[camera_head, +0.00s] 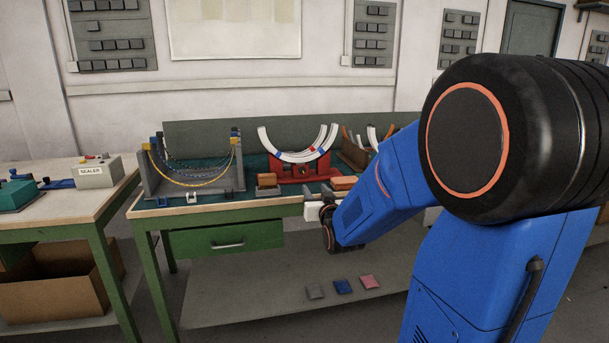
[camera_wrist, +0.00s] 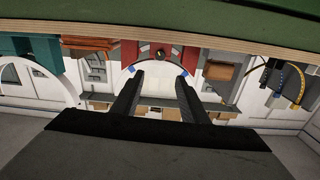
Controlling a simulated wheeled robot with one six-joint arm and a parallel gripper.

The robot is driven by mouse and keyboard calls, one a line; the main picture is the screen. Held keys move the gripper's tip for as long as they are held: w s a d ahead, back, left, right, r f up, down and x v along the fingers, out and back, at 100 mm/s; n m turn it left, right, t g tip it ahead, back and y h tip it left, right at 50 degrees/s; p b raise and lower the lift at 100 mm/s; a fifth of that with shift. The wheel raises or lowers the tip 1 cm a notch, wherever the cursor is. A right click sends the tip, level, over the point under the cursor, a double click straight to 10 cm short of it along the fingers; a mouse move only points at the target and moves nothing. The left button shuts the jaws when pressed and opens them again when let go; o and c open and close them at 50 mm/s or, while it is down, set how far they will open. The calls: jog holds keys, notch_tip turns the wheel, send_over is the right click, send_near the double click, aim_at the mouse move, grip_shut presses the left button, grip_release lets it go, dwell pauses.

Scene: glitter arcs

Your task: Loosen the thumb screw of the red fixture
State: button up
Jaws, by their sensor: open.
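The red fixture (camera_head: 299,171) stands on the green workbench in the head view, with white curved arcs (camera_head: 325,143) carrying red and blue marks resting on it. In the wrist view, which looks upside down, the red fixture (camera_wrist: 130,52) is at the top middle. A dark round spot (camera_wrist: 160,53) in its middle may be the thumb screw; it is too small to be sure. My gripper (camera_wrist: 158,80) is open, with nothing seen between its two dark fingers, and points toward the fixture. In the head view it is at the bench's front edge, partly hidden by my arm.
Orange-brown blocks (camera_head: 267,181) (camera_head: 344,183) flank the fixture's front. A grey rack with hanging cables (camera_head: 190,165) stands to its left. More arcs (camera_head: 372,134) are at the right, partly behind my arm. The wooden bench edge (camera_head: 230,207) is close to my gripper.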

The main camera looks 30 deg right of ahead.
aim_at(302, 170)
jog(key=x, duration=1.6)
jog(key=shift+w+d, duration=0.15)
jog(key=shift+w, duration=0.2)
jog(key=shift+c, duration=0.2)
grip_shut()
